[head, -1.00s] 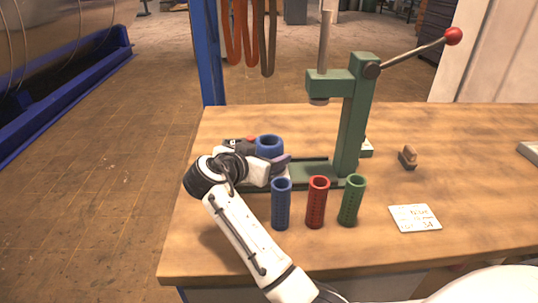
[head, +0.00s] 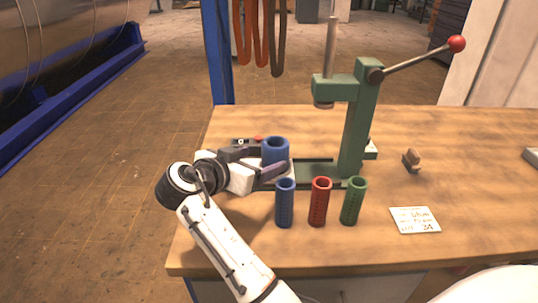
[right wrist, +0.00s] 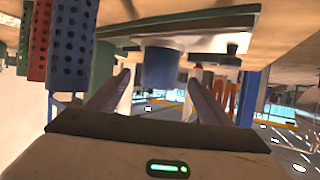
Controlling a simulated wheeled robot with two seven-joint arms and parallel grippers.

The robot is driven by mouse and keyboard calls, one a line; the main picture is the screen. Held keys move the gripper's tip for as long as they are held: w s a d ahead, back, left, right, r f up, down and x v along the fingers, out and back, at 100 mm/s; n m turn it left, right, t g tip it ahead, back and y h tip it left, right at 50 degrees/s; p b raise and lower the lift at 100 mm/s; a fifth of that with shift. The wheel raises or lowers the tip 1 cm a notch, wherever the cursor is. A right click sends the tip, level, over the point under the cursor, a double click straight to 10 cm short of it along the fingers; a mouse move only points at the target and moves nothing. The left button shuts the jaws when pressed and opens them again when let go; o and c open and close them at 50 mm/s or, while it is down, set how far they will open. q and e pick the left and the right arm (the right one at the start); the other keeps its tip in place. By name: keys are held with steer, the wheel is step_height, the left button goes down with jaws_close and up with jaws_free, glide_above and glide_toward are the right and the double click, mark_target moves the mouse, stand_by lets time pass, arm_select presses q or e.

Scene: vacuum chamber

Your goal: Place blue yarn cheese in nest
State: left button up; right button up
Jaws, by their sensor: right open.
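The blue yarn cheese (head: 275,146) is a short, thick, hollow blue cylinder. It stands upright at the left end of the green press base (head: 318,171). My right gripper (head: 275,158) is open, coming from the left, with one finger on the far side of the cheese and one on the near side. In the right wrist view, which is upside down, the cheese (right wrist: 161,66) lies between the spread fingertips (right wrist: 160,80), with gaps on both sides. A grey disc-like part shows at its foot; I cannot make out the nest clearly. My left gripper is out of view.
Blue (head: 285,204), red (head: 320,202) and green (head: 353,202) perforated tubes stand in front of the press base. The press column (head: 359,130) rises to the right. The bench's right front is clear.

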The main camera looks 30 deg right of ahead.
steer(key=shift+v, duration=1.9)
